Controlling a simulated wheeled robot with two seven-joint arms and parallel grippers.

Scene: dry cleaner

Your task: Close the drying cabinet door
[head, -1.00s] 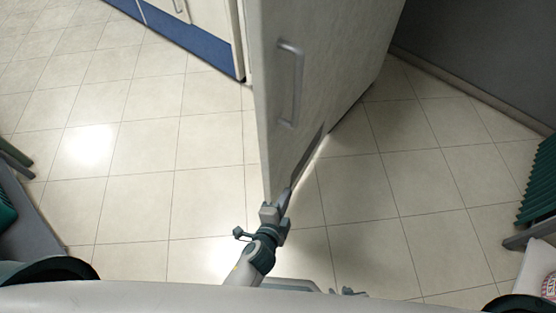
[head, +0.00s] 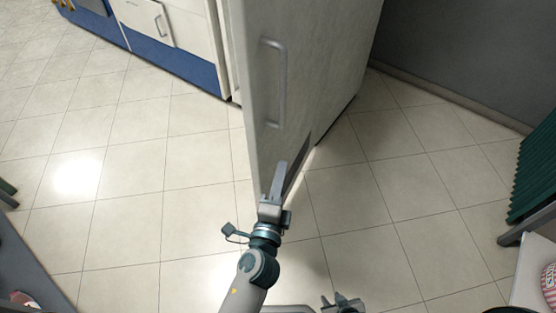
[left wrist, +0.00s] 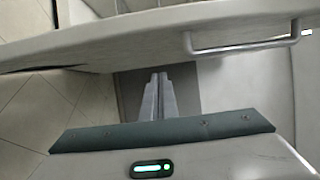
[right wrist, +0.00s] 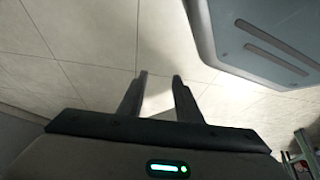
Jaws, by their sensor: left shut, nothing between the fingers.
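The drying cabinet door (head: 305,55) is a tall pale grey panel with a metal bar handle (head: 282,85), standing out over the floor in the head view. My left gripper (head: 278,168) is shut and empty, at the door's lower near corner, below the handle. Whether it touches the door cannot be told. In the left wrist view the door (left wrist: 130,42) runs across the top with its handle (left wrist: 240,46), and the shut fingers (left wrist: 158,85) point toward it. My right gripper (head: 343,303) is low in the head view; its fingers (right wrist: 158,77) are apart and empty.
White and blue cabinets (head: 175,50) stand at the back left. A dark grey wall (head: 460,55) is at the right, with a green ribbed object (head: 535,170) near the right edge. Tiled floor (head: 130,190) is clear to the left of the door.

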